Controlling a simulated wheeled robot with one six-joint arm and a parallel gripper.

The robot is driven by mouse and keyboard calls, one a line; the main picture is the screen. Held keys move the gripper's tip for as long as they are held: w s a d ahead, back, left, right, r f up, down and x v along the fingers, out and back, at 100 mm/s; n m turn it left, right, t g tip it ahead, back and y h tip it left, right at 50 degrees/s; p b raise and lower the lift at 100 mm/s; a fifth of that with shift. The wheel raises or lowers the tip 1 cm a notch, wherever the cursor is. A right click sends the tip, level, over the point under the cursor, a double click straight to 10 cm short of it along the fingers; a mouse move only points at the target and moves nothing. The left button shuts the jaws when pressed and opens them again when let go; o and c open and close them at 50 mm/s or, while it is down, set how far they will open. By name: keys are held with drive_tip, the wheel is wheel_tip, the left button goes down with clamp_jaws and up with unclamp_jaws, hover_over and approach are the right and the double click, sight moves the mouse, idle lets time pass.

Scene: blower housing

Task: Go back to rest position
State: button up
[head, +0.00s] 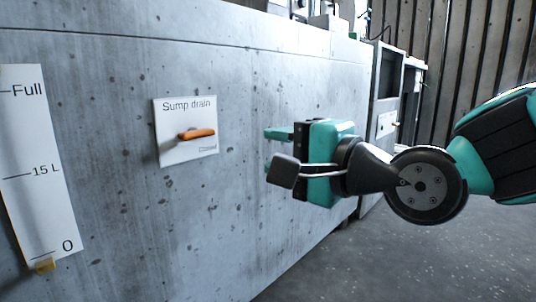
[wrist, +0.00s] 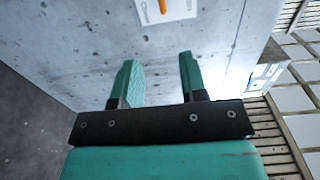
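My gripper (head: 270,150) is in front of the grey wall of the housing, to the right of the sump drain plate in the head view. In the wrist view my gripper (wrist: 160,82) has its two teal fingers apart with nothing between them. The white "Sump drain" plate (head: 170,147) carries an orange handle (head: 197,134), which lies nearly level. The handle also shows at the top of the wrist view (wrist: 162,5), beyond the fingertips and apart from them. The small word on the plate's lower right is too small to read surely.
Grey cabinets (head: 392,90) stand beyond the wall's far end. The floor (head: 400,265) at lower right looks clear.

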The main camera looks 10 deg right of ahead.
drive_tip(key=s+d+r+n+g+h+p, duration=0.25)
drive_tip(key=s+r+n+g+p, duration=0.4)
drive_tip(key=p, duration=0.65)
drive_tip(key=s+d+r+n+g+h+p, duration=0.1)
drive_tip(key=s+r+n+g+h+p, duration=0.25)
drive_tip(key=s+n+g+p, duration=0.7)
wheel_tip(320, 180, up, 36)
drive_tip(key=w+n+t+p, duration=0.1)
drive_tip(key=t+p, duration=0.1)
drive_tip(key=p, duration=3.6)
drive_tip(key=shift+w+r, duration=0.2)
drive_tip(key=shift+w, duration=0.2)
drive_tip(key=shift+o, duration=0.3)
drive_tip(key=shift+d, duration=0.1)
